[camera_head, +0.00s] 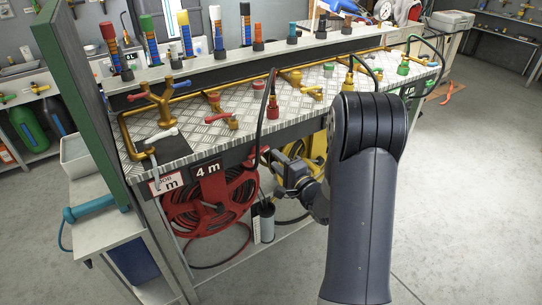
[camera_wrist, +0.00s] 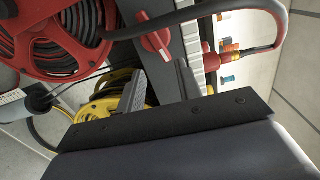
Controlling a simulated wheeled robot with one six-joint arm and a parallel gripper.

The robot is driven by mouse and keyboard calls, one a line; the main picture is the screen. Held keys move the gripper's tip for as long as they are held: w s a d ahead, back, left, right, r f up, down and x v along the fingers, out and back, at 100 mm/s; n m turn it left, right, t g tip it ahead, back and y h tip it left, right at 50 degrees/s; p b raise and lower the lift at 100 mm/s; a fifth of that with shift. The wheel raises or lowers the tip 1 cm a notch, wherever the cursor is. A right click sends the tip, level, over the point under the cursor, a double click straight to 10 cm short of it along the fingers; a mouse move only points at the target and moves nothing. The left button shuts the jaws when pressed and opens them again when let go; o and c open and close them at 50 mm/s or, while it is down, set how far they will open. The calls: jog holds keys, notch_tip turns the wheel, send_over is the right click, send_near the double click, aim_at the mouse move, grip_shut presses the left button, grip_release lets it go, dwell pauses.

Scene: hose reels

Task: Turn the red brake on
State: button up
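The red brake (camera_wrist: 156,42) is a small red knob with a pale bar across it, on the dark front face of the bench beside the red hose reel (camera_wrist: 62,42). In the head view the red reel (camera_head: 212,203) hangs below the bench top, and the brake is a small red spot (camera_head: 250,161) at its upper right. My gripper (camera_wrist: 161,70) is open and empty, its two grey fingers apart. The knob lies just beyond the fingertips, roughly in line with the gap. In the head view my gripper (camera_head: 275,163) is at the bench front, partly hidden by my arm.
A yellow hose reel (camera_head: 318,151) is right of the red one. A red hose fitting (camera_wrist: 208,55) with a dark hose lies close right of the fingers. Open floor (camera_head: 455,170) lies to the right.

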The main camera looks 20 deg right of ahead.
jog(key=v, duration=0.6)
jog(key=shift+a, duration=0.1)
